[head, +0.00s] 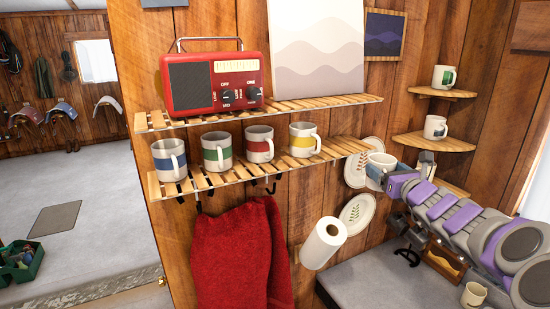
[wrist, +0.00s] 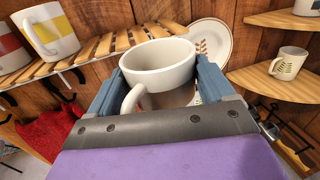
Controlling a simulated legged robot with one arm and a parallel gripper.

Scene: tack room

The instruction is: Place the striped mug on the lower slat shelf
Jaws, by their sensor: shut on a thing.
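My gripper (head: 383,176) is shut on a white mug (head: 381,161) at the right end of the lower slat shelf (head: 240,172). In the wrist view the mug (wrist: 158,62) stands upright between the blue fingers, its open rim up and its handle to the lower left. Its sides are mostly covered by the fingers, so I cannot tell its stripe. It looks just off the shelf's right end; I cannot tell whether it touches. The shelf holds a row of white mugs with coloured bands: blue (head: 170,160), green (head: 217,152), red (head: 260,145) and yellow (head: 304,140).
The shelf is bare right of the yellow mug. The upper slat shelf (head: 155,121) above carries a red radio (head: 215,80) and a picture (head: 317,50). Hooks, a red towel (head: 235,255) and a paper roll (head: 323,243) are below. Wall plates (head: 357,213) and corner shelves (head: 435,141) are right.

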